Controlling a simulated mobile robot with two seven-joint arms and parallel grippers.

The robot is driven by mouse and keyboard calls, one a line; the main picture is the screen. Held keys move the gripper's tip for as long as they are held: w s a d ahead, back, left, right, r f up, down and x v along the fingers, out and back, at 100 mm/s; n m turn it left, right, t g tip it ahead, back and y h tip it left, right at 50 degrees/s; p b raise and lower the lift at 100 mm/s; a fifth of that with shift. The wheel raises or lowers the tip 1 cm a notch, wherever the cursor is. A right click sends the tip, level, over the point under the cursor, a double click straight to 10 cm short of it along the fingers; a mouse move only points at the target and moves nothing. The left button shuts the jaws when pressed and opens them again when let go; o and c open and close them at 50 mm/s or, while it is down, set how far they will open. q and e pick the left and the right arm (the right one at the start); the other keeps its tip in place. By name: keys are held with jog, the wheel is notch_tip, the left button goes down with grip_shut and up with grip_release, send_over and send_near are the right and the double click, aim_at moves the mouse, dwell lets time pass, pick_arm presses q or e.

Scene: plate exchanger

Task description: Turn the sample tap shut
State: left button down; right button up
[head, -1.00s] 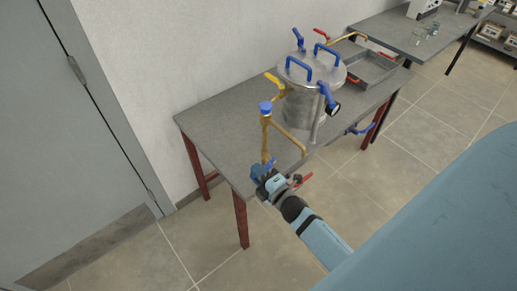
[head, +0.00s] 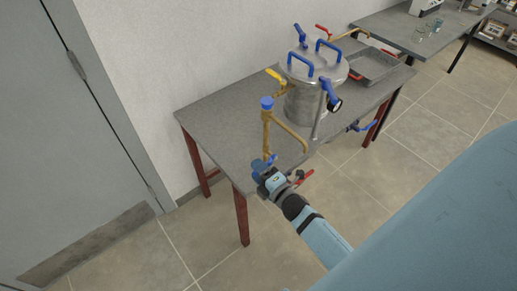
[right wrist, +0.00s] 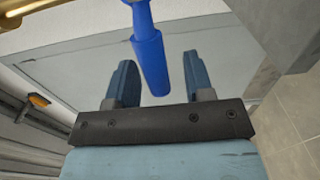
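A blue tap lever (right wrist: 150,60) points down between the fingers of my right gripper (right wrist: 160,75) in the right wrist view. The fingers stand apart, with a gap showing to the right of the lever. In the head view my right gripper (head: 262,172) is at the table's front edge, below a brass pipe (head: 267,132) with a blue knob on top. Blue shows at its fingertips, but lever and fingers are hard to tell apart there. No label tells which tap is the sample tap. My left gripper is not in view.
A steel vessel (head: 305,103) with blue lid handles stands on the grey table (head: 215,125). Other levers are yellow (head: 276,76), red (head: 304,177) and blue (head: 361,127). A grey tray (head: 374,66) lies behind. The floor in front is clear.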

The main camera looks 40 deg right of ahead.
jog(key=s+d+b, duration=0.1)
jog(key=s+b, duration=0.1)
jog(key=s, duration=1.1)
jog(key=shift+s, duration=0.4)
